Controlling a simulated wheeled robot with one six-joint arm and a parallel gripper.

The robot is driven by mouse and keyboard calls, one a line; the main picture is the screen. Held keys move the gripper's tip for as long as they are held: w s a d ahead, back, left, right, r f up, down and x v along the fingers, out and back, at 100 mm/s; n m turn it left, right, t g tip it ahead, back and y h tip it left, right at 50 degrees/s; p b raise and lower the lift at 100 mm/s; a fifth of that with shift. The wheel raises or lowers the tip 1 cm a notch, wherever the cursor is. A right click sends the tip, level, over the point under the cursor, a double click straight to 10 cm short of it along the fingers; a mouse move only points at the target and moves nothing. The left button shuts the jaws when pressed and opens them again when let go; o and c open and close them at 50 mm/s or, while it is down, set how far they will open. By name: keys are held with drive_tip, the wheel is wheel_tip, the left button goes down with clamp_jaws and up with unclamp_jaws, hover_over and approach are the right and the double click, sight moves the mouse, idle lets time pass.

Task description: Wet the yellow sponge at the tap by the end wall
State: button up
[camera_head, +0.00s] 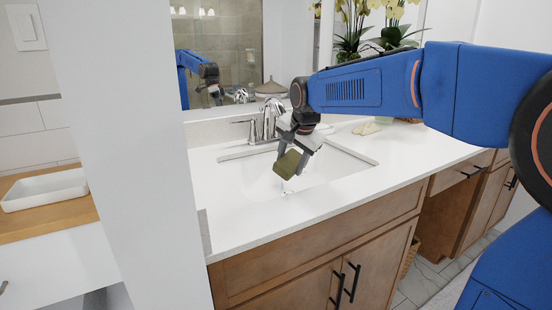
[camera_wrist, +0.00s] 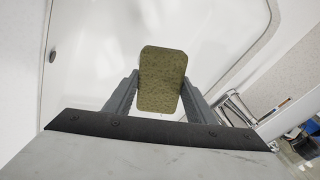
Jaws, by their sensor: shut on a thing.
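The yellow sponge (camera_head: 287,163) looks olive-coloured and blocky. My gripper (camera_head: 297,160) is shut on it and holds it over the sink basin (camera_head: 335,165). The sponge (camera_wrist: 162,80) also shows in the wrist view between the two fingers. The chrome tap (camera_head: 268,120) stands behind the basin, just behind and to the left of my gripper in the head view. In the wrist view the tap (camera_wrist: 232,105) is at the right, beside the fingers. The spout's end is hidden, and I cannot tell whether water runs or whether the sponge is under the spout.
The white counter (camera_head: 240,220) surrounds the basin above wooden cabinets (camera_head: 320,265). A white wall edge (camera_head: 130,150) stands close at the left. A mirror (camera_head: 220,60) is behind the tap. Potted orchids (camera_head: 390,35) and small items (camera_head: 367,128) sit at the right back.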

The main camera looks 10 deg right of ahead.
drive_tip(key=shift+s+d+r, duration=0.2)
drive_tip(key=shift+s+r, duration=1.2)
drive_tip(key=shift+s, duration=0.3)
